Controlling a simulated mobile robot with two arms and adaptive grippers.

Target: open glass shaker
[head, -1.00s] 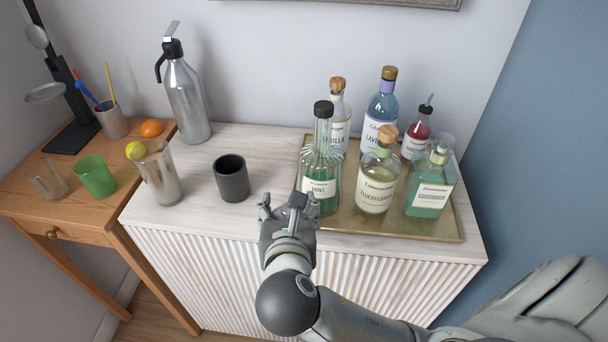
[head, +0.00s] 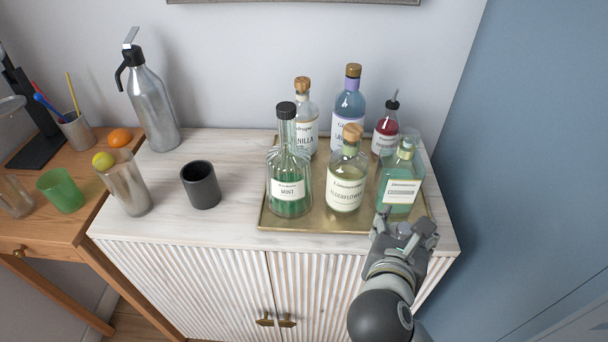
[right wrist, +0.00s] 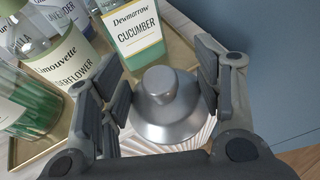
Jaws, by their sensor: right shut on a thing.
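My right gripper (head: 404,232) is at the front right of the cabinet top, in front of the green cucumber bottle (head: 401,190). In the right wrist view it is shut on a silver metal lid (right wrist: 166,105) with a rounded knob and a wide flared skirt. The lid sits between the fingers, close to the cucumber bottle (right wrist: 137,40). The tall greyish glass shaker (head: 128,187) stands upright at the left end of the cabinet top, and its top looks open. My left gripper is not in view.
A gold tray (head: 292,225) holds several bottles, including mint (head: 289,190) and elderflower (head: 346,185). A dark cup (head: 201,187) stands beside the shaker. A silver siphon (head: 156,105) stands behind. The front strip left of the tray is clear.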

